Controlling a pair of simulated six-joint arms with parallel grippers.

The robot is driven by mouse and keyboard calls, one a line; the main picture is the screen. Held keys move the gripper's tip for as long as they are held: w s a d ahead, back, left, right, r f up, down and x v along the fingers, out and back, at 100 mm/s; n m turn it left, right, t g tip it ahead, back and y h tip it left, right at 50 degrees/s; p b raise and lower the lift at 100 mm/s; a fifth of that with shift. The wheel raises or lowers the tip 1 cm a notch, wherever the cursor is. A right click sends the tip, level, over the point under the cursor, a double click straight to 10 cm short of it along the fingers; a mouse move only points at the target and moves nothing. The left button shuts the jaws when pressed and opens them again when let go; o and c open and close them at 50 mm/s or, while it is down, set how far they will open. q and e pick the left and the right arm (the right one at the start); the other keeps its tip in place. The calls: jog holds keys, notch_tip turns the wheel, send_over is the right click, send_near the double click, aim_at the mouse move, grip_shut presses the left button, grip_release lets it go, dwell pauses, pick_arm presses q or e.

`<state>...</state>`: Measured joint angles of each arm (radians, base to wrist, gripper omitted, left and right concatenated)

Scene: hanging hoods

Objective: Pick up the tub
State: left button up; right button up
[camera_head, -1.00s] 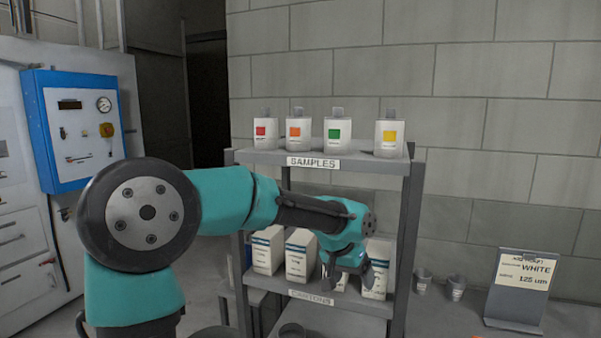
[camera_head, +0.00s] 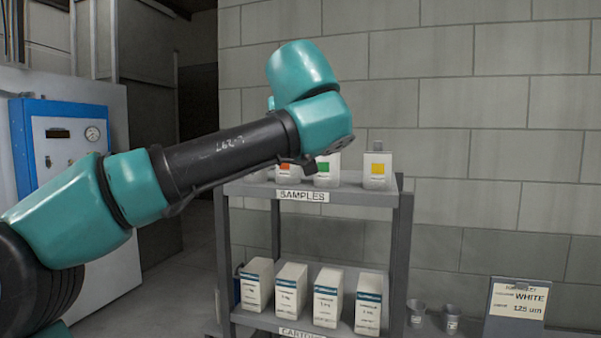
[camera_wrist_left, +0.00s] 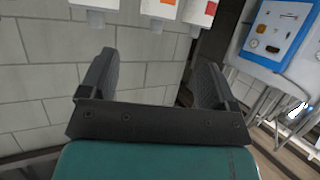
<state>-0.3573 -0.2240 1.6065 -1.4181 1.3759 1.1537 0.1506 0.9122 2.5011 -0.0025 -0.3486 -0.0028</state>
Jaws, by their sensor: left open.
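White tubs with coloured label squares stand in a row on the shelf marked SAMPLES (camera_head: 303,196). The yellow-label tub (camera_head: 377,170) is clear of my arm. The green-label tub (camera_head: 323,180) and orange-label tub (camera_head: 287,174) are partly covered by it, and the red-label one is mostly hidden. In the left wrist view tubs hang inverted at the top edge, with orange (camera_wrist_left: 160,8) and red (camera_wrist_left: 200,14) labels. My left gripper (camera_wrist_left: 153,68) is open, with nothing between its fingers, apart from the tubs. My arm hides it in the head view. My right gripper is not in view.
Several white cartons (camera_head: 291,289) stand on the lower shelf. Grey cups (camera_head: 450,319) and a sign stand (camera_head: 517,305) are at the lower right. A blue control panel (camera_head: 60,140) is on the left. The wall (camera_head: 480,140) is close behind the shelves.

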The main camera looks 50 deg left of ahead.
pick_arm(q)
jog(key=shift+a, duration=0.1)
dwell(0.3)
send_over(286, 173)
jog(key=s+d, duration=0.1)
jog(key=d, duration=0.2)
notch_tip(286, 173, down, 4)
jog(key=shift+s+f, duration=0.15)
jog(key=shift+w+a+f, duration=0.1)
jog(key=shift+w+a, duration=0.1)
jog(key=shift+a, duration=0.1)
jog(key=x, duration=0.5)
jog(key=shift+w+a, duration=0.15)
jog(key=shift+c, duration=0.4)
jog(key=c, duration=0.5)
